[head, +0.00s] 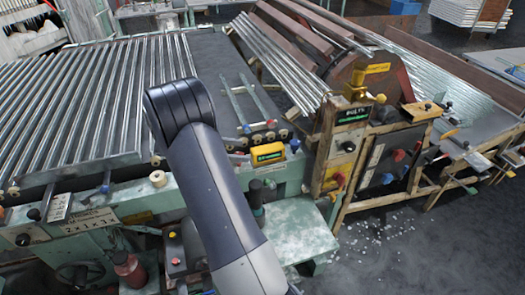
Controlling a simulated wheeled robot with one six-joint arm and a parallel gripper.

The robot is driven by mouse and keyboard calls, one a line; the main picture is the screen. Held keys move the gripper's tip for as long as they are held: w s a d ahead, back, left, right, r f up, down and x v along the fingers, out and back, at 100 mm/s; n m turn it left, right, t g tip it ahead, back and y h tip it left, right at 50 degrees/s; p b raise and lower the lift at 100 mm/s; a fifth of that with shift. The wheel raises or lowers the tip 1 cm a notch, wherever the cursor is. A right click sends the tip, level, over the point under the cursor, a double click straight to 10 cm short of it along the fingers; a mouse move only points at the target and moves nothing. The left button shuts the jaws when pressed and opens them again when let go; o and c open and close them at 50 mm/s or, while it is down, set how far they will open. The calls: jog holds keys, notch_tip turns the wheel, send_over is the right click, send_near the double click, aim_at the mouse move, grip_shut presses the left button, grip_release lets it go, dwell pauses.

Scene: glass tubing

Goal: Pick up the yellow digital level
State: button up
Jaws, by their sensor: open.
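The yellow digital level (268,153) is a small yellow block with a dark and green display on its front. It rests on the green bench edge near the middle of the head view, just right of my arm. Its visible face is unobstructed. My arm rises from the bottom centre and bends at a dark joint left of the level. My gripper does not show in this view, so its place relative to the level cannot be told.
Long glass tubes (85,95) lie on the rack at left. A white roll (158,178) sits on the front edge. A wooden post with a dark display box (351,116) stands right of the level. White debris lies on the floor at right.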

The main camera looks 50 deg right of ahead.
aim_at(255, 151)
jog(key=shift+d+f, duration=0.1)
jog(key=shift+d, duration=0.05)
jog(key=x, duration=0.1)
jog(key=p+x, duration=0.1)
jog(key=x, duration=0.3)
jog(key=shift+w+d+p, duration=0.3)
grip_shut()
dwell(0.3)
